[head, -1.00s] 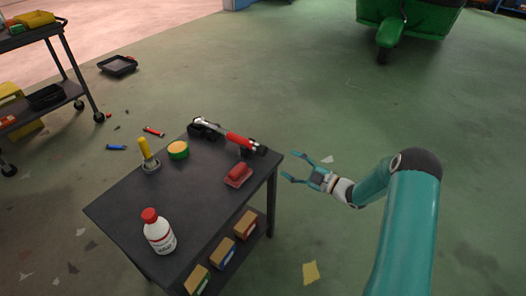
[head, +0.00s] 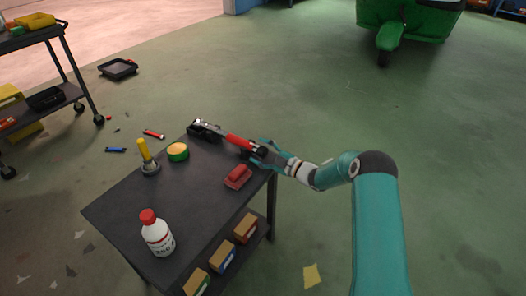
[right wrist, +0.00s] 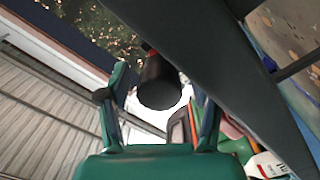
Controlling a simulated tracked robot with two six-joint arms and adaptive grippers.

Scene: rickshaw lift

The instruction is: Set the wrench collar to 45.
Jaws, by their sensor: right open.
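The torque wrench (head: 238,141) lies across the back of the dark table, with a bright shaft, a red sleeve and a black right end. It rests on dark supports at both ends. My right gripper (head: 262,151) is open at the wrench's black right end. In the right wrist view, the round black end (right wrist: 160,92) shows between the two teal fingers of the gripper (right wrist: 158,98), with gaps visible on its sides. The collar's scale and setting are too small to read. My left gripper is not in view.
A red block (head: 238,177) lies close below the wrench. A green-yellow tin (head: 178,152), a yellow-handled tool (head: 147,157) and a white bottle (head: 157,236) stand on the table (head: 195,205). Floor right of the table is open.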

